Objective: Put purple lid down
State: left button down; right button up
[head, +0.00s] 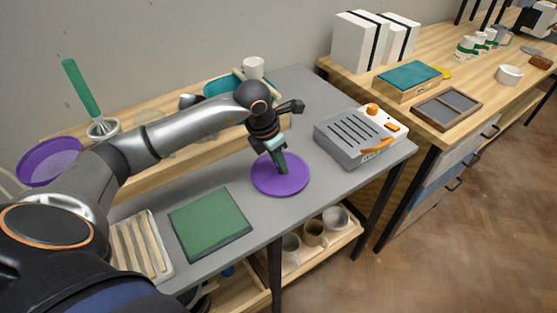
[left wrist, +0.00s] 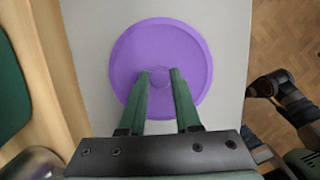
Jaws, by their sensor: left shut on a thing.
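The purple lid (head: 295,184) is a flat round disc with a small knob at its middle. It lies level at the grey table top, and I cannot tell whether it touches. My left gripper (head: 282,172) reaches down onto it from above. In the left wrist view the lid (left wrist: 195,50) fills the upper middle, and the green fingers of the left gripper (left wrist: 160,76) are closed on its knob. A purple open-topped round vessel (head: 48,163) stands at the far left, partly hidden by my arm.
A grey box with slots and orange knobs (head: 345,142) stands right of the lid. A green mat (head: 210,222) and a slatted rack (head: 140,245) lie to its left. A raised wooden shelf (head: 180,170) runs behind. Bare grey table (head: 305,88) shows behind the lid.

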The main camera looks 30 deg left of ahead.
aim_at(267, 178)
pick_arm(q)
jog(key=shift+f, duration=0.15)
jog(key=c, duration=0.6)
grip_release()
jog(key=shift+r, duration=0.35)
jog(key=v, duration=1.1)
jog(key=shift+s+r+p, duration=0.15)
jog(key=shift+r+p, duration=0.15)
jog(key=shift+r, duration=0.05)
jog(key=shift+a, duration=0.1)
